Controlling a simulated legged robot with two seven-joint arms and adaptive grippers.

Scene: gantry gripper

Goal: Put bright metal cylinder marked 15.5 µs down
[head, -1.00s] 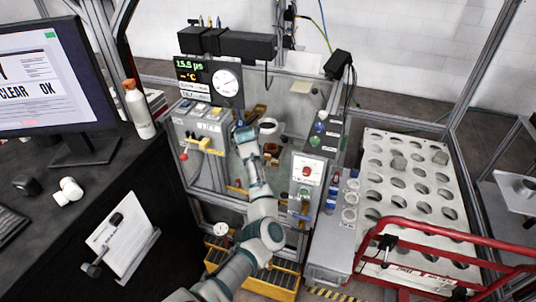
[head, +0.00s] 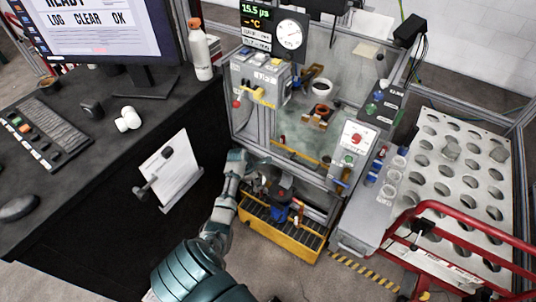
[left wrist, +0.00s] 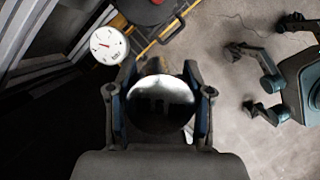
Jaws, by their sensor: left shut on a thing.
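In the left wrist view a shiny, mirror-like metal cylinder (left wrist: 160,108) sits between the two jaws of my left gripper (left wrist: 160,93), which is shut on it. Its round end faces the camera, and no marking can be read. Dark ground and grey floor show around it, and I cannot tell its height. In the head view my teal left arm reaches up from the bottom to beside the test cabinet; the jaws and cylinder cannot be made out there.
The display (head: 256,12) reads 15.5 µs. A yellow crate (head: 285,240) holds dark, red and blue items. A white dial gauge (left wrist: 108,45) is near the gripper. A holed plate (head: 445,190) carries two grey cylinders at right, behind a red rail (head: 470,218). A black desk stands left.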

